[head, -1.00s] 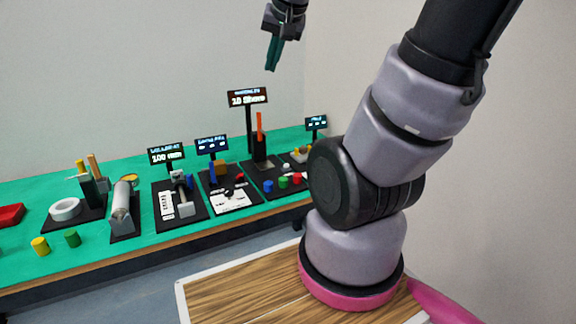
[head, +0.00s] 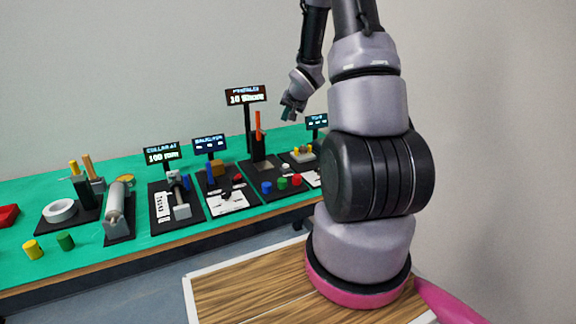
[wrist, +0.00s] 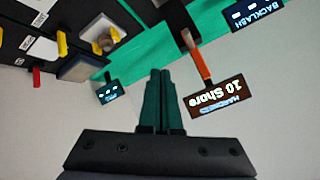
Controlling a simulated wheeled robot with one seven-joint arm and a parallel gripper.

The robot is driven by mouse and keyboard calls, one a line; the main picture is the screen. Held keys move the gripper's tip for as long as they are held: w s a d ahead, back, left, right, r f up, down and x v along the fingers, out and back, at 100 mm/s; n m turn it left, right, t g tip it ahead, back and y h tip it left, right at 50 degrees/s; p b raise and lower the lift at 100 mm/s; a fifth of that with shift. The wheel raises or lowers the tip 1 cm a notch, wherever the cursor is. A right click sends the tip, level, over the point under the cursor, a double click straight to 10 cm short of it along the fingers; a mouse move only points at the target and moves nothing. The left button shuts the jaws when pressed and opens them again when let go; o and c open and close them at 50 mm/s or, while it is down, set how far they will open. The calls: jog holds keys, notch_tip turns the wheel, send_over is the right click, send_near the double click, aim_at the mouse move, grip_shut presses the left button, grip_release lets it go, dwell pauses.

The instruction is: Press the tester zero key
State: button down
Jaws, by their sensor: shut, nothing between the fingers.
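The tester is the stand with an orange lever (head: 258,125) and a display reading "10 Shore" (head: 246,96), on a black base plate (head: 246,178) at the right part of the bench. My gripper (head: 289,114) is shut and empty, in the air above the bench and right of the display in the head view. In the wrist view, my closed fingers (wrist: 160,75) appear left of the display (wrist: 216,97) and orange lever (wrist: 199,62).
A station with a small display (head: 316,121) stands right of the tester. The backlash station (head: 211,145) and the station reading "100" (head: 161,154) stand left. A roller (head: 118,208), white ring (head: 60,210) and several cylinders are further left. Air above the left bench is clear.

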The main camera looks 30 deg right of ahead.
jog(key=y, duration=0.2)
send_over(287, 166)
notch_tip(287, 166, down, 9)
jog(key=shift+a+r, duration=0.1)
jog(key=shift+f, duration=4.4)
jog(key=shift+f, duration=0.4)
jog(key=shift+f, duration=0.5)
jog(key=shift+r, duration=0.9)
